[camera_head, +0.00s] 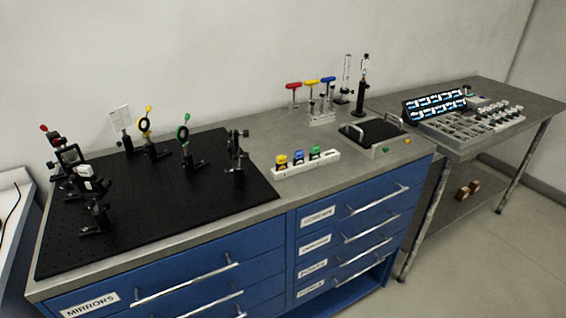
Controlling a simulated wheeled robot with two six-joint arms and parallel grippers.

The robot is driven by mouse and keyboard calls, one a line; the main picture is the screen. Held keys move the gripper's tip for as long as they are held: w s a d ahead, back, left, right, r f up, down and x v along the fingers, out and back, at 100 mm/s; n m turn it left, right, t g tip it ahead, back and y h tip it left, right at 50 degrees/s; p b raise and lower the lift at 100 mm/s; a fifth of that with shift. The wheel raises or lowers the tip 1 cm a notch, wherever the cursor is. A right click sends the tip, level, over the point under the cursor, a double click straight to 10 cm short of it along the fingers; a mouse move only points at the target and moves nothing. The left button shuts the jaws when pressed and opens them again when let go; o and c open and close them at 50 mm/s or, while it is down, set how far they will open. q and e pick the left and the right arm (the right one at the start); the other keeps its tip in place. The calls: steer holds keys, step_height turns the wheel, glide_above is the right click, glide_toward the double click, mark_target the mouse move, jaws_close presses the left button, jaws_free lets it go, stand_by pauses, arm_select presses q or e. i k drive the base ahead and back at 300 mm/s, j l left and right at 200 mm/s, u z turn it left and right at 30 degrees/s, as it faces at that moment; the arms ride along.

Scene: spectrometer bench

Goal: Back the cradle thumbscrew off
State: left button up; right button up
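Neither of my grippers shows in the head view. A black perforated breadboard (150,220) lies on the left part of the blue bench and carries several black optic mounts. One black mount (236,150) stands near its right edge. Another mount (95,210) with a pale block stands near its front left. A mount with a yellow-marked ring (145,125) and one with a green-marked ring (185,140) stand toward the back. I cannot tell which mount is the cradle, and its thumbscrew is too small to make out.
A white rack (306,165) holds yellow, blue and green-topped pieces. Behind it are red, yellow and blue T-handled tools (312,84) in a stand. A tray with a black pad (380,131) sits to the right. A side table (530,100) carries a lit panel (435,103).

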mark_target(107, 183)
steer(key=u, duration=1.25)
